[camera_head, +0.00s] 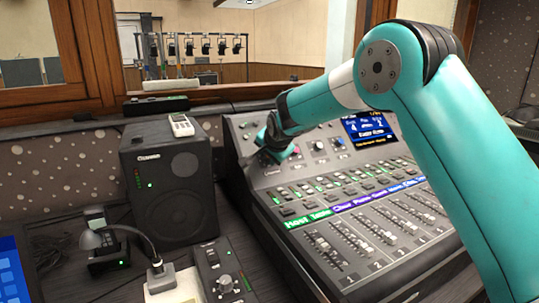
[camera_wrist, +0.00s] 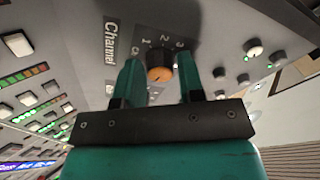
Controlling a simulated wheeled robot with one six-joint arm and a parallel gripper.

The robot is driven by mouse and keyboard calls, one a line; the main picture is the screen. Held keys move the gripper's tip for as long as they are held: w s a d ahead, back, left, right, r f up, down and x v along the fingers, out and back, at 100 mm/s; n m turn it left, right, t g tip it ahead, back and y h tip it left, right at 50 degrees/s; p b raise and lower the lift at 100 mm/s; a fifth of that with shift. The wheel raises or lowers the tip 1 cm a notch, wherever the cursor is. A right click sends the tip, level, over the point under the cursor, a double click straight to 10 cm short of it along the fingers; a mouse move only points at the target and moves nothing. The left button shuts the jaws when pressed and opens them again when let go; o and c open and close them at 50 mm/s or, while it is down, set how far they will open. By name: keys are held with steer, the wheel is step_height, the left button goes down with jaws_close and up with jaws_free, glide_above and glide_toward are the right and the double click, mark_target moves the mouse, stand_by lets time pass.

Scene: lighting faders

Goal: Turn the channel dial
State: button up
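The channel dial (camera_wrist: 159,68) is a dark round knob with an orange end face, beside the printed word "Channel" and numbers on the console's grey panel. My gripper (camera_wrist: 159,68) has its two teal fingers on either side of the dial in the wrist view. A gap shows between the dial and each finger, so the gripper is open around it and not clamped. In the head view my gripper (camera_head: 274,148) reaches down to the upper left of the mixing console (camera_head: 345,240); the dial is hidden there behind it.
Other knobs (camera_wrist: 254,48) sit on the panel near the gripper, with rows of lit buttons and faders (camera_head: 380,232). A console screen (camera_head: 370,128) is to the right. A black speaker (camera_head: 168,185) stands left of the console. A desk lamp (camera_head: 130,240) is at lower left.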

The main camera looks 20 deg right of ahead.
steer(key=shift+o, duration=1)
steer(key=v, duration=1.7)
steer(key=shift+s+b, duration=0.2)
steer(key=shift+b, duration=0.2)
steer(key=shift+r, duration=0.1)
steer(key=s+a+n+g+y+p, duration=0.2)
steer(key=s+n+g+p, duration=0.2)
steer(key=s, duration=1.3)
steer(key=s+a+r+n+g+y+p, duration=0.1)
steer(key=s+n+g+p, duration=0.4)
steer(key=s+n, duration=0.8)
steer(key=s+a+y+p, duration=0.1)
steer(key=s+p, duration=0.1)
steer(key=s, duration=0.3)
steer(key=shift+a+r+n+p, duration=0.25)
steer(key=shift+r+n+p, duration=0.05)
steer(key=shift+r+p, duration=0.05)
